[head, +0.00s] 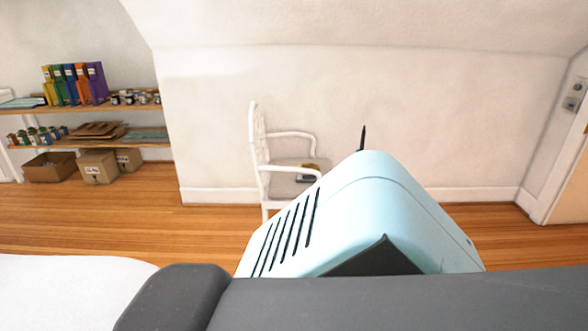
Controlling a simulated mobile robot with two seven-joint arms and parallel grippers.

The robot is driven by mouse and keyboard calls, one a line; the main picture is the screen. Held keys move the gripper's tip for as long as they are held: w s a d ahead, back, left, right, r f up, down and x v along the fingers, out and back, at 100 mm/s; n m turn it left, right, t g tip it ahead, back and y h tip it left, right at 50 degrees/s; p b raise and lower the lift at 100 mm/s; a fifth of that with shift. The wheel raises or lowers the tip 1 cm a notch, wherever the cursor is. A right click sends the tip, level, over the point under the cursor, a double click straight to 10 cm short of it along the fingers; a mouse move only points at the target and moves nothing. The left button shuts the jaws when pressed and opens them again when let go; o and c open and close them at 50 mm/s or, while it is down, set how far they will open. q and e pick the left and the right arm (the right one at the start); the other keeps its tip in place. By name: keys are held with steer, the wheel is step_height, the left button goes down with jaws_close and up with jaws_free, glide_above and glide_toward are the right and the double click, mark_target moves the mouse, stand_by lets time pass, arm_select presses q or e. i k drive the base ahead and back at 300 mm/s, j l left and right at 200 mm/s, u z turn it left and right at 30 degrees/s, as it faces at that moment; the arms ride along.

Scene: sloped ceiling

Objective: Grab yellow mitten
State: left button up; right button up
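No yellow mitten can be made out with certainty. A small dark item with a yellow patch (310,171) lies on the seat of a white armchair (262,160) by the far wall. It is too small, and partly covered by the chair's armrest, to tell what it is. Neither of my grippers is in view, so I cannot see whether they are open or shut.
At the left, wooden shelves (110,107) hold coloured binders (75,85), jars and flat packages. Cardboard boxes (98,167) stand below. A large pale-blue vented body (370,205) and a dark grey form block the lower view. Wooden floor (130,215) is clear at left.

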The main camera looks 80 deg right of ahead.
mark_target(311, 165)
steer(key=z, duration=2.7)
steer(key=i+l+z, duration=0.15)
steer(key=l+z, duration=0.3)
steer(key=i+l+z, duration=0.2)
steer(key=l+z, duration=0.2)
steer(key=l, duration=0.15)
steer(key=i+l+z, duration=0.3)
steer(key=z, duration=0.15)
steer(key=i+l+z, duration=0.4)
steer(key=i+l, duration=0.25)
steer(key=i, duration=0.25)
steer(key=i+l+u, duration=0.1)
steer(key=i, duration=0.45)
steer(key=i+u, duration=0.95)
steer(key=u, duration=0.15)
